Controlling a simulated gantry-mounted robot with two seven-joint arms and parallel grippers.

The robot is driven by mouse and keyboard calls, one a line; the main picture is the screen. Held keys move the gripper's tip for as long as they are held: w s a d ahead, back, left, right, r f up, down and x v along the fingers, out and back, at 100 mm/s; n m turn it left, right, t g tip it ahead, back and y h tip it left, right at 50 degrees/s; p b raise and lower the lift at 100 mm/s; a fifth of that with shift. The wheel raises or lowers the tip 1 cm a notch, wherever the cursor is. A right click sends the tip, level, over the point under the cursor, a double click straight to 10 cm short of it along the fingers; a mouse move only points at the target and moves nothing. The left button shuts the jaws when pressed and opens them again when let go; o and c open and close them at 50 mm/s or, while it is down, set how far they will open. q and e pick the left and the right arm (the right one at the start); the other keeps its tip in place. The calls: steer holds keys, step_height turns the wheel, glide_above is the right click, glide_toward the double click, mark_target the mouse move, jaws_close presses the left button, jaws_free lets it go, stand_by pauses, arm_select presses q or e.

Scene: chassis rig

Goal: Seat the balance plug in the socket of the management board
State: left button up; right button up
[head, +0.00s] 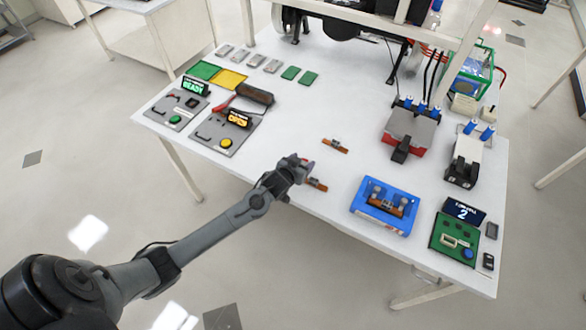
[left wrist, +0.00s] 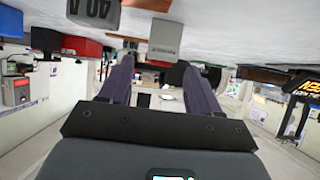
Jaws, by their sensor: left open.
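The green board (head: 443,256), which looks like the management board, lies at the table's front right corner. It carries a pale rectangular part (head: 448,241) and a blue round knob (head: 467,253), with a dark display reading 2 behind it. I cannot tell the balance plug or the socket apart at this size. My left gripper (head: 306,167) is over the table's front edge, close to an orange-brown bar (head: 316,185), well left of the board. In the left wrist view its two fingers (left wrist: 160,85) are apart with nothing held between them. My right gripper is not in view.
A blue tray (head: 364,212) with copper-coloured parts stands between my left gripper and the board. Another orange-brown bar (head: 335,146) lies behind the gripper. A red-and-grey block (head: 403,133) and a black-and-white unit (head: 464,168) stand behind the tray. The table's middle is mostly clear.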

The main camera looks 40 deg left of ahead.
arm_select(q)
steer(key=s+d+r+m+g+h, duration=0.1)
steer(key=s+d, duration=0.4)
steer(key=s, duration=0.6)
steer(key=s+d+r+m+g+h, duration=0.1)
steer(key=s+d+r+m+g, duration=0.1)
steer(key=s, duration=0.9)
steer(key=s+d+r+m+g+h+p, duration=0.1)
steer(key=s+d+r+g, duration=0.2)
steer(key=s, duration=0.8)
steer(key=d+g, duration=0.2)
steer(key=d, duration=0.2)
steer(key=shift+d+r+m, duration=0.15)
steer(key=shift+d+m, duration=0.15)
steer(key=shift+d, duration=0.1)
